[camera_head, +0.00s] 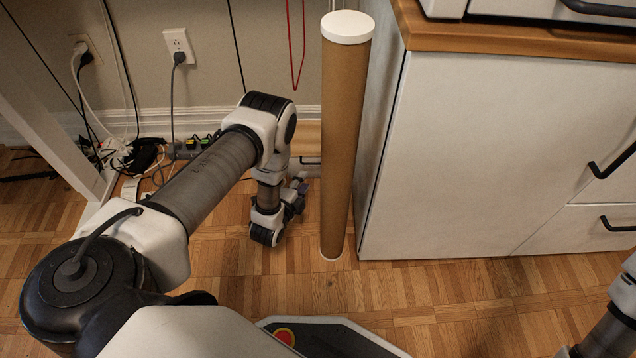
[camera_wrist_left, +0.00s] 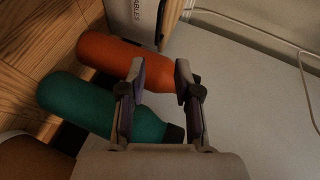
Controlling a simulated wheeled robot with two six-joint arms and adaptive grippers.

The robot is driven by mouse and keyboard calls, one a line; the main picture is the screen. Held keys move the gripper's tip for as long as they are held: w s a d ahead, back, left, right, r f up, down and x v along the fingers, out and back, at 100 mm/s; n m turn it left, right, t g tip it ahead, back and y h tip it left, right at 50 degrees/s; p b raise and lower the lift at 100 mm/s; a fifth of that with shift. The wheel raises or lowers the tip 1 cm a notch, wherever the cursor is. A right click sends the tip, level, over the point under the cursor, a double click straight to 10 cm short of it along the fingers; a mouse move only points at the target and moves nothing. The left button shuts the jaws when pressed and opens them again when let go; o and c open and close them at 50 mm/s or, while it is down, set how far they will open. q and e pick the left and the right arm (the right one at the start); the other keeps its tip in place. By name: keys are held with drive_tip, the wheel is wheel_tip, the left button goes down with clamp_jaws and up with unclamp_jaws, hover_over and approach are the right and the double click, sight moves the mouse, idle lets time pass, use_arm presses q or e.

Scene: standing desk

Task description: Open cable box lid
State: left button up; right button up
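The cable box (camera_head: 308,165) is partly hidden behind my left arm and a tall cardboard tube in the head view. Its wood-coloured top (camera_head: 307,134) lies flat, and the front is pale. In the left wrist view, a pale box face (camera_wrist_left: 147,20) at the top edge carries a cut-off label ending in "ABLES" and a dark handle-like slot. My left gripper (camera_head: 299,188) points away, low near the box front. My right gripper is outside both views; only part of that arm shows at lower right.
The cardboard tube (camera_head: 345,150) stands upright right of my left gripper, beside a white cabinet (camera_head: 470,150). Cables and a power strip (camera_head: 190,148) lie by the wall. Front floor is open.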

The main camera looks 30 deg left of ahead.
use_arm(q)
drive_tip(key=w+a+f+m+t+b, duration=0.1)
drive_tip(key=w+a+f+b, duration=0.1)
drive_tip(key=w+b, duration=0.3)
drive_tip(key=x, duration=0.4)
drive_tip(key=shift+w+f+b, duration=0.3)
drive_tip(key=shift+b, duration=0.05)
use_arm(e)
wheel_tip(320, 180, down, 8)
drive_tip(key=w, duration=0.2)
use_arm(q)
drive_tip(key=shift+d, duration=0.1)
clamp_jaws()
